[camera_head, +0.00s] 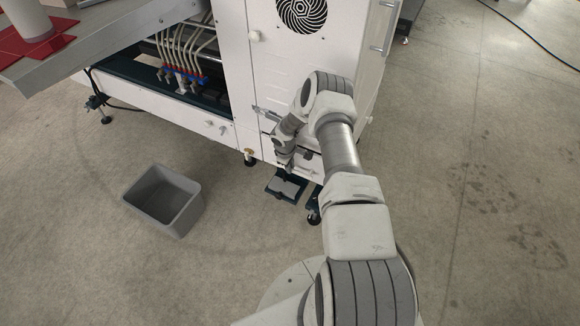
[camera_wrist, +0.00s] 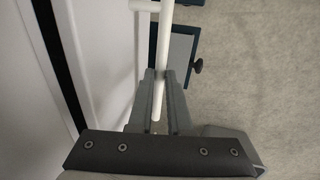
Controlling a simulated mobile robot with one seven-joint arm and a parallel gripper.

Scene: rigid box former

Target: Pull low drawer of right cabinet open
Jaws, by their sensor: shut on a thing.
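The right cabinet (camera_head: 275,75) is the tall white housing with a round fan grille in the head view. My gripper (camera_head: 284,160) is down at its low front, where my arm partly hides the drawer. In the wrist view, a white drawer front (camera_wrist: 105,60) fills the left side, with a dark gap along its edge. Its white bar handle (camera_wrist: 162,40) stands off the front on a short post. My gripper (camera_wrist: 161,76) is shut on this handle, with a finger on either side and the bar's end sticking out between them. How far the drawer is open cannot be told.
A dark foot pedal (camera_head: 287,187) sits on the floor below the cabinet; its plate (camera_wrist: 193,55) also shows in the wrist view. A caster (camera_head: 313,213) is beside it. A grey open bin (camera_head: 163,200) stands left. The floor at right is clear.

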